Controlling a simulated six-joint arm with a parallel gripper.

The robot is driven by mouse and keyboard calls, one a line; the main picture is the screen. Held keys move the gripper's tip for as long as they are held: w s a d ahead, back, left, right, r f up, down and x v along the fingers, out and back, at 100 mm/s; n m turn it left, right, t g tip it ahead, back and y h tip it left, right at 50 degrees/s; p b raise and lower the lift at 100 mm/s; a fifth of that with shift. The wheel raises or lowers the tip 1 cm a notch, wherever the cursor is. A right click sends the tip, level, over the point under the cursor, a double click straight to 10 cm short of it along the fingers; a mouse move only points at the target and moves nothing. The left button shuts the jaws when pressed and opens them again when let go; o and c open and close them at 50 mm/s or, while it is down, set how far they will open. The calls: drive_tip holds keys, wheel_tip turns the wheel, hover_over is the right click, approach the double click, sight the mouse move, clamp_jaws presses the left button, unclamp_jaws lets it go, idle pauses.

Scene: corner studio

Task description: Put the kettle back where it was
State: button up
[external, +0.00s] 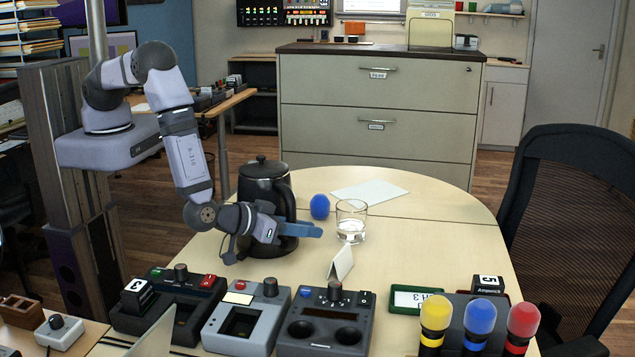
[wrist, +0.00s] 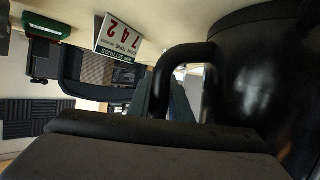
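The black kettle (external: 262,182) stands upright toward the left side of the light wooden table, with its lid on top and its handle on the right. My gripper (external: 308,230) is low in front of the kettle, its blue fingers pointing right. It covers part of the kettle's lower body. In the wrist view, the glossy kettle body (wrist: 262,85) fills the right side and its black handle (wrist: 183,50) arches near the middle. The blue-grey fingers (wrist: 172,103) show beside the handle, partly hidden by my gripper body. Whether they touch the handle is unclear.
A blue ball-like object (external: 320,207), a glass of water (external: 351,222) and a folded white card (external: 341,263) stand right of my gripper. Control boxes (external: 241,317) and coloured microphones (external: 480,318) line the front.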

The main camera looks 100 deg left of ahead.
drive_tip(key=o, duration=0.4)
drive_tip(key=shift+c, duration=0.2)
drive_tip(key=shift+s+d+r, duration=0.1)
drive_tip(key=shift+r, duration=0.05)
drive_tip(key=b+v, duration=0.2)
drive_tip(key=v, duration=1)
drive_tip(key=w+d+r+m+g+h, duration=0.15)
drive_tip(key=w+r+m+h, duration=0.3)
drive_tip(key=h, duration=0.55)
drive_tip(key=s+a+m+g, duration=0.1)
drive_tip(key=s+a+g, duration=0.1)
drive_tip(key=s+a, duration=0.3)
drive_tip(key=s+a+r+m+g, duration=0.1)
drive_tip(key=s+a+m+g, duration=0.1)
drive_tip(key=s, duration=1.1)
drive_tip(key=s+a+r+m+g, duration=0.1)
drive_tip(key=s+a+g, duration=0.3)
drive_tip(key=s+a, duration=0.3)
drive_tip(key=shift+s+a+r+m+y, duration=0.25)
drive_tip(key=shift+s+a+m+y, duration=0.1)
drive_tip(key=shift+s, duration=0.55)
